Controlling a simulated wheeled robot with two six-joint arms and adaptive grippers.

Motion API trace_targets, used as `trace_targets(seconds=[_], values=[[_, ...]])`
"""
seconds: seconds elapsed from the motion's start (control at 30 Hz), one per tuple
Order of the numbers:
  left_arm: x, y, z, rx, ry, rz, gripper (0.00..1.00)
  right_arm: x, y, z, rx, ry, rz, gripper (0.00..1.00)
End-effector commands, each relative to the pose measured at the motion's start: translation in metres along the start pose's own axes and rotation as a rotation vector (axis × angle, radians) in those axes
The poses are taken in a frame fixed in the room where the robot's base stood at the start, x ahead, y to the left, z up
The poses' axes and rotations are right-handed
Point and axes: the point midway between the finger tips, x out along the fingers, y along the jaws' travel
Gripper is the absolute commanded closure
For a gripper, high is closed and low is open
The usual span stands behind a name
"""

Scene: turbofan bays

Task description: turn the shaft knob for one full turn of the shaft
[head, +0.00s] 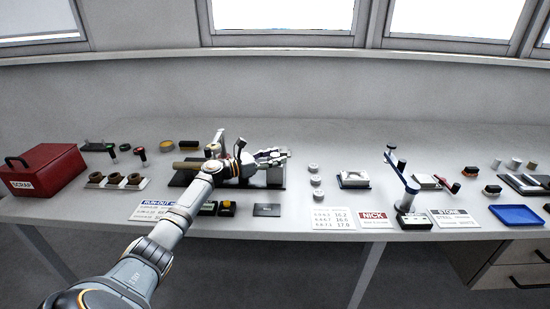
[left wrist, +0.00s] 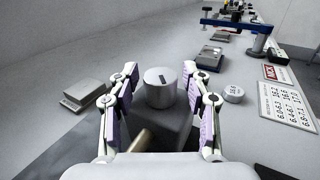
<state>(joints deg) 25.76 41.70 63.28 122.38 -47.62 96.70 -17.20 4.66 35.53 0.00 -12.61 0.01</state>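The shaft knob (left wrist: 160,87) is a light grey metal cylinder with a dark mark on its top face, in the middle of the left wrist view. My left gripper (left wrist: 160,92) is open, with one finger on each side of the knob and a gap showing on both sides. In the head view my left gripper (head: 272,157) is at the right end of the dark run-out fixture (head: 277,179) and mostly hides the knob. A brass-coloured shaft end (head: 187,164) shows at the fixture's left. My right gripper is not in view.
Small grey discs (head: 315,181) stand right of the fixture. A grey block (left wrist: 90,94) lies left of the gripper in the wrist view.

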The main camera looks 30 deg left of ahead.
Motion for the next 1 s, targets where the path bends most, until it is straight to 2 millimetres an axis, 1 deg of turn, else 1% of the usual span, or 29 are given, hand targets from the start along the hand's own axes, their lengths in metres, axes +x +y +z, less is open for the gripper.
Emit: trace_targets(seconds=[0.27,0.33,0.37,0.47,0.6,0.7,0.83,1.0], values=[[0.0,0.0,0.0,0.0,0.0,0.0,0.46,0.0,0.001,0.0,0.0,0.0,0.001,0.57],[-0.004,0.0,-0.001,0.0,0.001,0.0,0.46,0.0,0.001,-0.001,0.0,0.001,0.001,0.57],[-0.008,0.0,-0.001,0.0,0.002,0.0,0.46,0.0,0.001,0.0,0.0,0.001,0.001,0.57],[-0.026,0.0,-0.002,0.002,0.007,-0.001,0.46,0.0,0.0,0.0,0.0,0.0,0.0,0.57],[-0.053,0.0,-0.002,0.002,0.008,-0.001,0.46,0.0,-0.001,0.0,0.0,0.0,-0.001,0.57],[-0.066,0.0,-0.002,0.0,0.005,0.0,0.46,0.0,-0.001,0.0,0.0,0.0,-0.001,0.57],[-0.074,0.0,-0.001,-0.001,0.001,0.0,0.46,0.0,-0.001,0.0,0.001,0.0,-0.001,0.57],[-0.075,0.0,0.0,0.0,0.0,0.001,0.46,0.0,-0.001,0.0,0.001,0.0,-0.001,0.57]])
